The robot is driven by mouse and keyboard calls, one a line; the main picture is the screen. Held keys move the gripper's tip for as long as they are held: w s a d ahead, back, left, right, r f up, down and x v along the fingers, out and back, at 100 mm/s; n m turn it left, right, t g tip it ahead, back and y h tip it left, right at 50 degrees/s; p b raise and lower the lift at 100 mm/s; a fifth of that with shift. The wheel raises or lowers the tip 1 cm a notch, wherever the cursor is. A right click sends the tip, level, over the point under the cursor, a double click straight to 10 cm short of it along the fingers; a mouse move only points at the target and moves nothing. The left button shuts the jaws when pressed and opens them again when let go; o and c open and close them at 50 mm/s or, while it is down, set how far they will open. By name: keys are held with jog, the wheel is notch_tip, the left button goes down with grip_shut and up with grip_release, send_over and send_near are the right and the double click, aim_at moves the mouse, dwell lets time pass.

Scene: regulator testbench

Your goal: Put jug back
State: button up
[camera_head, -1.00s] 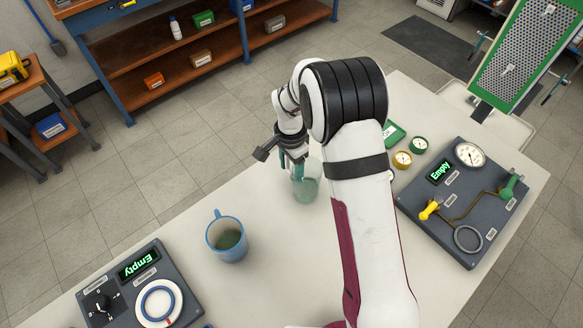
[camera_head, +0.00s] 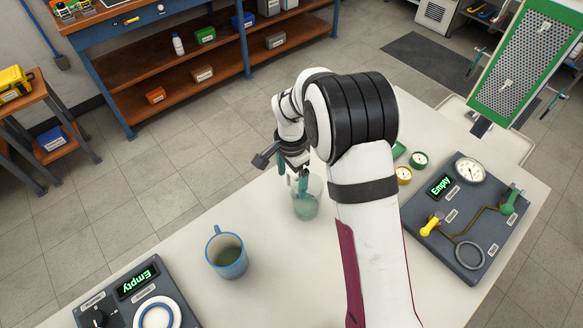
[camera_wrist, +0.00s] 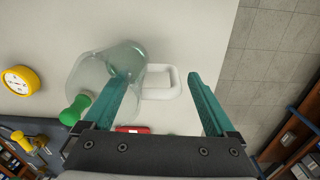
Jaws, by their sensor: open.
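My gripper (camera_head: 292,180) is open at the jug. In the wrist view the handle lies between my two fingers (camera_wrist: 160,80). The left finger overlaps the jug's body; I cannot tell whether it is inside the mouth or in front. The right finger is clear of the handle.
A blue mug (camera_head: 227,256) with liquid stands left of the jug. A dark panel reading "Empty" (camera_head: 140,290) lies front left, and another (camera_head: 465,220) lies right. Yellow (camera_head: 404,175) and green (camera_head: 419,159) gauges sit right of my arm. The table between mug and jug is clear.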

notch_tip(320, 180, up, 9)
jog(key=shift+r, duration=0.1)
jog(key=s+d+r+n, duration=0.1)
jog(key=s+d+r, duration=0.55)
jog(key=s, duration=0.25)
jog(key=s+d+n+y, duration=0.2)
jog(key=s+d+n, duration=0.1)
jog(key=s, duration=1.7)
jog(key=shift+d+r, duration=0.3)
jog(key=shift+d, duration=0.05)
